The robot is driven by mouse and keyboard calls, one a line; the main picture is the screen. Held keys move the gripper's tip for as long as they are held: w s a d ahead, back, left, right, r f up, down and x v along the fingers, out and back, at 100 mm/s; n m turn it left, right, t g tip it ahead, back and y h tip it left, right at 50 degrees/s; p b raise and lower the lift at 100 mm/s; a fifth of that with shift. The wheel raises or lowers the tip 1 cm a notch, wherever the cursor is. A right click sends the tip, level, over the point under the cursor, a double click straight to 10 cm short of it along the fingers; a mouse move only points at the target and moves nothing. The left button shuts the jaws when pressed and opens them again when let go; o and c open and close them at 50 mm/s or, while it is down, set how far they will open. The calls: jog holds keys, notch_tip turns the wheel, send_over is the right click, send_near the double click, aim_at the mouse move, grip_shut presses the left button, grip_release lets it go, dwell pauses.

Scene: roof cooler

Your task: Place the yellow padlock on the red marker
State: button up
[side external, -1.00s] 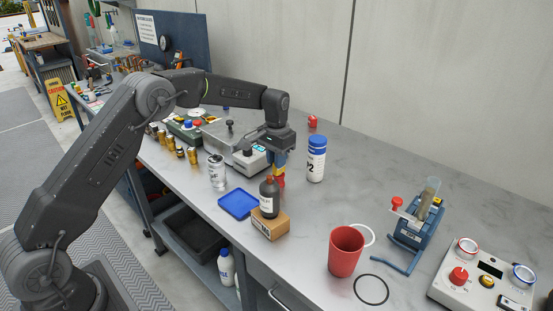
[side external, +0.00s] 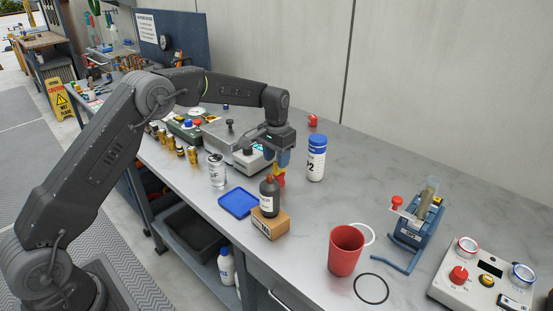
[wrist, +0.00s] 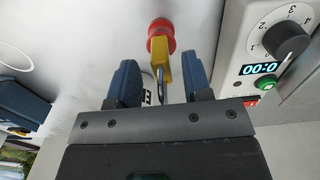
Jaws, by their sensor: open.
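The yellow padlock (wrist: 162,60) is in front of my fingertips in the wrist view, its metal shackle pointing back between the fingers. A rounded red piece (wrist: 160,31), which looks like the red marker, is directly behind its body in that view. In the side view the padlock (side external: 278,171) shows just above the red piece (side external: 281,181), and the two overlap. I cannot tell exactly how they touch. My gripper (wrist: 158,64) is open, with one blue finger on each side of the padlock and gaps between. The dark bottle partly hides the spot in the side view.
A dark bottle (side external: 269,196) on a cardboard block (side external: 270,224) stands close in front. A blue-capped white bottle (side external: 316,160) is right of the gripper, and a device with a dial (side external: 250,160) is left. A blue tray (side external: 238,203) and red cup (side external: 345,251) are nearer the front.

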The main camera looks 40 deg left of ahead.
notch_tip(320, 180, up, 11)
jog(key=shift+f, duration=0.1)
jog(key=s+d+r+t, duration=0.2)
jog(key=s+r, duration=0.4)
jog(key=s, duration=0.3)
jog(key=s+d+r+t, duration=0.1)
jog(key=s+d+r, duration=0.1)
jog(key=s+r, duration=0.6)
jog(key=s+d+f+t, duration=0.1)
jog(key=s+f, duration=0.3)
jog(key=s, duration=0.6)
jog(key=s+d+f+t, duration=0.1)
jog(key=s+f, duration=0.3)
jog(key=s, duration=0.5)
jog(key=shift+s+d+f+t, duration=0.2)
jog(key=shift+s+f+t, duration=0.1)
jog(key=shift+s+f, duration=0.1)
